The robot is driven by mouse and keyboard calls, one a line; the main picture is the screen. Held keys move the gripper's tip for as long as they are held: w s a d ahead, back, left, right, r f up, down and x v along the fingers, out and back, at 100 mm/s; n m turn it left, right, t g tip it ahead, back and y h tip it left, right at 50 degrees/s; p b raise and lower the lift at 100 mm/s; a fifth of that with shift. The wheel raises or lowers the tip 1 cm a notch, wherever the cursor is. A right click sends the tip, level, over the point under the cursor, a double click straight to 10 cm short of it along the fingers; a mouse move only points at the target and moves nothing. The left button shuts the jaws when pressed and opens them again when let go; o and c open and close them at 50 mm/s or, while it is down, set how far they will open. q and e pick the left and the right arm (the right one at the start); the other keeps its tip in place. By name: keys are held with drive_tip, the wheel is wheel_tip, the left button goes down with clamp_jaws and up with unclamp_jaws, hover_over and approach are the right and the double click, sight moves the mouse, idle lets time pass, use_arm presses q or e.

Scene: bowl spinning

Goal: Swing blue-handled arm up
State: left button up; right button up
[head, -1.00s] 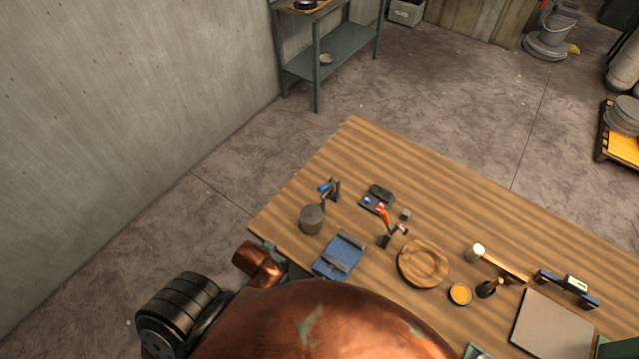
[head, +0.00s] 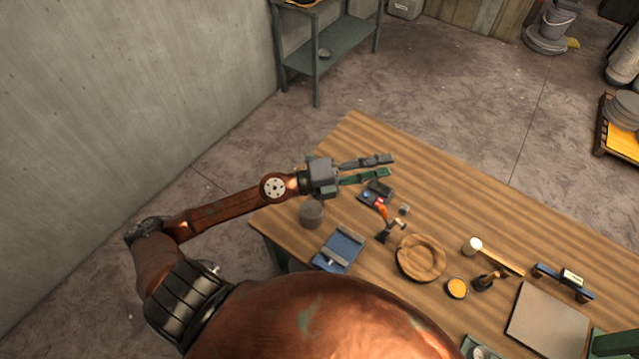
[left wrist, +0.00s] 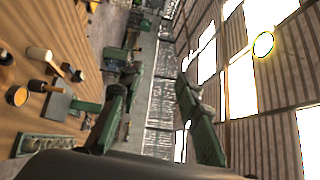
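My left gripper (head: 378,168) reaches in from the left above the table's far-left part, its two fingers spread apart with nothing between them. The fingers also show in the left wrist view (left wrist: 155,120), open and empty. The blue-handled arm is not visible now; the left gripper covers the place where it stood behind the grey cylinder (head: 312,213). An orange-handled toggle arm (head: 385,224) stands on the table to the right, below the gripper. My right gripper is in neither view.
The wooden table (head: 420,165) holds a blue fixture (head: 339,249), a dark switch box (head: 376,195), a round wooden dish (head: 421,258), an orange-filled cup (head: 457,288) and a mallet (head: 490,254). A concrete wall (head: 120,90) rises at left. The table's far strip is clear.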

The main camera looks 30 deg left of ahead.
use_arm(q)
wheel_tip(320, 180, down, 10)
drive_tip(key=s+m+g+y, duration=0.2)
drive_tip(key=m+g+y, duration=0.1)
drive_tip(key=m+g, duration=0.3)
drive_tip(key=w+a+f+m+g+y, duration=0.1)
drive_tip(key=a+f+y, duration=0.3)
drive_tip(key=a, duration=0.6)
drive_tip(key=a+f+g+y, duration=0.1)
drive_tip(key=a+f+y, duration=0.35)
drive_tip(key=a, duration=0.55)
drive_tip(key=x, duration=0.2)
drive_tip(key=p+x, duration=0.1)
drive_tip(key=x, duration=0.1)
drive_tip(key=p+x, duration=0.1)
drive_tip(key=x, duration=0.1)
drive_tip(key=shift+w+d+r, duration=0.1)
drive_tip(key=shift+w+d, duration=0.05)
drive_tip(key=shift+d, duration=0.1)
drive_tip(key=shift+w+d+f, duration=0.1)
drive_tip(key=shift+w+f, duration=0.1)
drive_tip(key=shift+f, duration=0.3)
drive_tip(key=c, duration=0.8)
clamp_jaws()
